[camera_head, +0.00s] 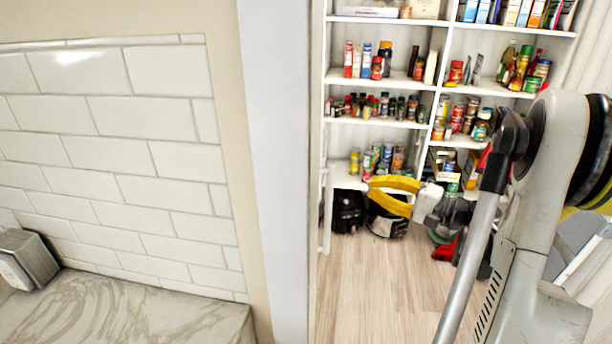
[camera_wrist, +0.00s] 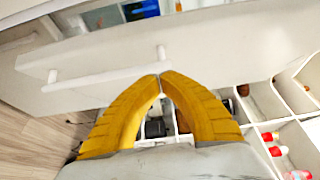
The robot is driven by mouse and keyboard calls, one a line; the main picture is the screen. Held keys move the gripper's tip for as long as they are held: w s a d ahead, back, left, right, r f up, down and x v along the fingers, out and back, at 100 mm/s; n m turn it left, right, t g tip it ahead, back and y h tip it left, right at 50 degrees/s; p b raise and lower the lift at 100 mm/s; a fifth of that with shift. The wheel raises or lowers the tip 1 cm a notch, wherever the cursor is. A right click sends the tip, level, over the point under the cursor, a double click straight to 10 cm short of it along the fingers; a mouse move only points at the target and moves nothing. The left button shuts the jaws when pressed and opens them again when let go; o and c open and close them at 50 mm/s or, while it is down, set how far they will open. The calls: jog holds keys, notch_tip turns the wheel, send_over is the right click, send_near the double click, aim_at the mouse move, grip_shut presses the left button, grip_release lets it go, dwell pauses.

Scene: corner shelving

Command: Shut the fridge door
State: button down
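In the wrist view my gripper (camera_wrist: 160,76) has its two yellow fingers bent in, with their tips meeting and nothing visible between them. A white door-like panel (camera_wrist: 215,50) with a long white bar handle (camera_wrist: 105,77) lies beyond the fingers. The fingertips overlap one end of the handle in the picture; I cannot tell if they touch it. The panel may be the fridge door, but only part of it shows. An opening with a few items is visible past its upper edge.
White corner shelves (camera_head: 377,121) hold several jars, bottles and boxes. A pale wall edge (camera_head: 280,170), a tiled wall (camera_head: 130,150) and a marble counter (camera_head: 130,312) are at left.

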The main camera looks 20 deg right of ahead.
aim_at(329, 179)
jog(key=b+x, duration=0.1)
jog(key=x, duration=0.3)
jog(key=a+b+x, duration=0.1)
jog(key=x, duration=0.2)
jog(key=s+b+x, duration=0.1)
jog(key=x, duration=0.3)
jog(key=shift+w+a+f, duration=0.25)
jog(key=shift+a, duration=0.15)
jog(key=shift+w+a, duration=0.1)
jog(key=shift+a, duration=0.5)
jog(key=a, duration=0.6)
jog(key=shift+w+b, duration=0.35)
jog(key=shift+w, duration=0.15)
jog(key=shift+d, duration=0.1)
